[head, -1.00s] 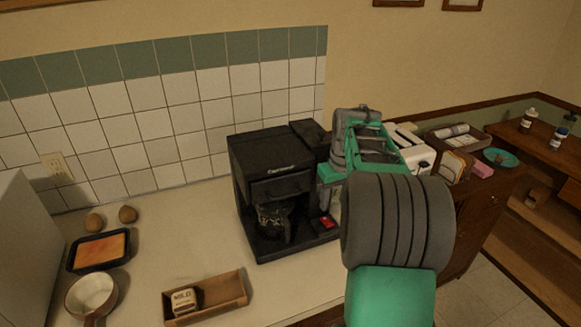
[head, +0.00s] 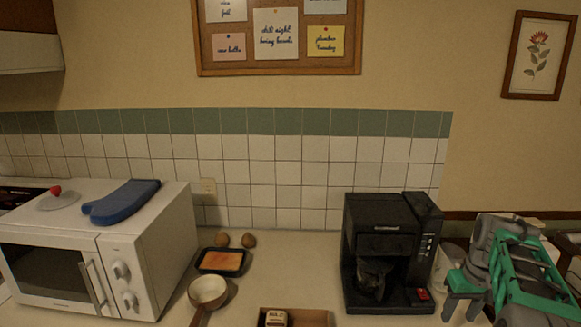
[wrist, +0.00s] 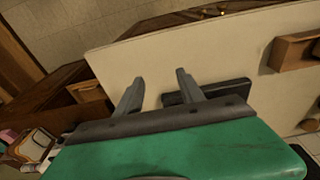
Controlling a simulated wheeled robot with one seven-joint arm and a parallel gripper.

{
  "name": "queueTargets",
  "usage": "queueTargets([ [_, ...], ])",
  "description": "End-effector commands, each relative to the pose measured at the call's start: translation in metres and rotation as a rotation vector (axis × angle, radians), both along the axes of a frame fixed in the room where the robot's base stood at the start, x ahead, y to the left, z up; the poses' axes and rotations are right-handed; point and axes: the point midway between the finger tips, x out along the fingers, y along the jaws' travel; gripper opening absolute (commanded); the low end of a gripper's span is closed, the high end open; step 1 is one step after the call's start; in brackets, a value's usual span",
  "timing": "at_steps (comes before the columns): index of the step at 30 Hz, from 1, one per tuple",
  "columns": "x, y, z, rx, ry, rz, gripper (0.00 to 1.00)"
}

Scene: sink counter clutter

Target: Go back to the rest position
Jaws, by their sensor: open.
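My gripper (head: 462,303) is at the lower right of the head view, just right of the black coffee maker (head: 388,252). In the wrist view its two fingers (wrist: 158,88) stand apart with nothing between them, so it is open and empty. Behind the fingers lie the pale counter top (wrist: 225,52) and a dark flat object (wrist: 208,92), partly hidden by one finger. I cannot tell whether the fingers touch anything below.
A white microwave (head: 165,250) with a blue mitt (head: 122,202) on top stands at the left. A pan (head: 207,291), a black tray (head: 221,262), two brown eggs or potatoes and a wooden box (head: 312,317) lie on the counter. A cork board (head: 280,72) hangs above.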

Motion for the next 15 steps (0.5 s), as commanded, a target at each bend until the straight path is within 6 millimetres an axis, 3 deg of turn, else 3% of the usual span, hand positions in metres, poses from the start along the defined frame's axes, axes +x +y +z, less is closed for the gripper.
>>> queueTargets([
  [5, 0.007, -0.007, -0.002, 0.001, -0.036, -0.141, 0.45],
  [11, -0.016, 0.002, -0.04, 0.034, 0.013, -0.25, 0.45],
  [15, -0.043, 0.016, -0.068, 0.056, 0.062, -0.321, 0.45],
])
